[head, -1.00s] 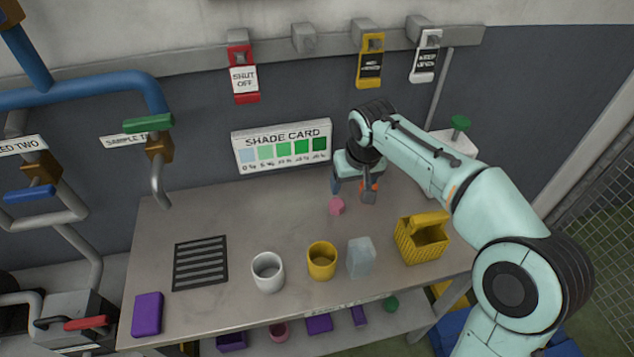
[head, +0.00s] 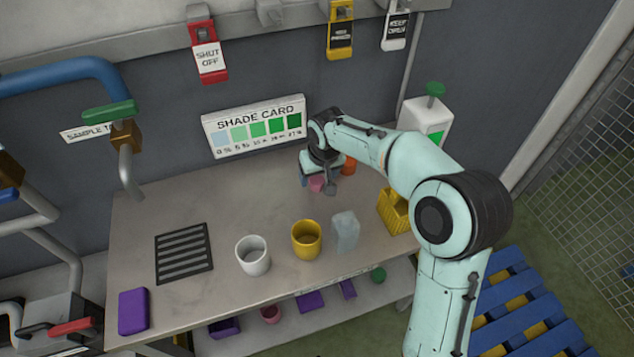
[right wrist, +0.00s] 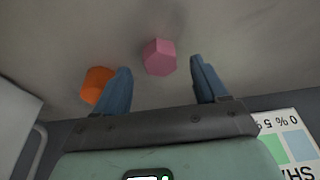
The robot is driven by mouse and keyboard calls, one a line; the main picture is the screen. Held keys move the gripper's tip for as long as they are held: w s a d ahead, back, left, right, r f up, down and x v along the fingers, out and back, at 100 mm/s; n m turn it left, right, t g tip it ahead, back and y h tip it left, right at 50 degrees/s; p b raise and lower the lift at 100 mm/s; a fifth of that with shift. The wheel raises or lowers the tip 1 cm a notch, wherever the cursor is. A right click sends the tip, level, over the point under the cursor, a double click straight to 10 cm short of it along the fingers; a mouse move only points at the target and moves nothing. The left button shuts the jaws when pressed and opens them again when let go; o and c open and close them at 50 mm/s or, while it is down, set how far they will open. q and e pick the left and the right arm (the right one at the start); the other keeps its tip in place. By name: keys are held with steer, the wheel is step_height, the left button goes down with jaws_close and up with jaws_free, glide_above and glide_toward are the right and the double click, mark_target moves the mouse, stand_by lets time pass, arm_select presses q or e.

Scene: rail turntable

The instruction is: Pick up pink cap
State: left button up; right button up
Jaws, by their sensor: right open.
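The pink cap (head: 316,184) is on the table, partly hidden behind my right gripper in the head view. In the right wrist view the pink cap (right wrist: 159,57) shows as a small faceted block, between and just beyond the two blue fingers. My right gripper (head: 318,186) is low over the table at the cap. Its fingers (right wrist: 160,80) are apart with nothing held between them. My left gripper is not in view.
An orange object (right wrist: 97,85) lies beside one finger. A white cup (head: 252,262), a yellow cup (head: 306,245), a clear block (head: 345,236) and a yellow basket (head: 392,214) stand nearer the front. A black grille (head: 184,253) and purple block (head: 133,312) are at left.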

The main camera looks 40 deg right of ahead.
mark_target(317, 181)
steer(key=x, duration=0.2)
steer(key=shift+w+f, duration=0.1)
steer(key=shift+f, duration=0.15)
steer(key=c, duration=1.1)
steer(key=shift+r, duration=0.1)
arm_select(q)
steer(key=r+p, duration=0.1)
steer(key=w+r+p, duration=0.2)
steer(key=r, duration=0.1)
arm_select(e)
step_height(317, 181, up, 20)
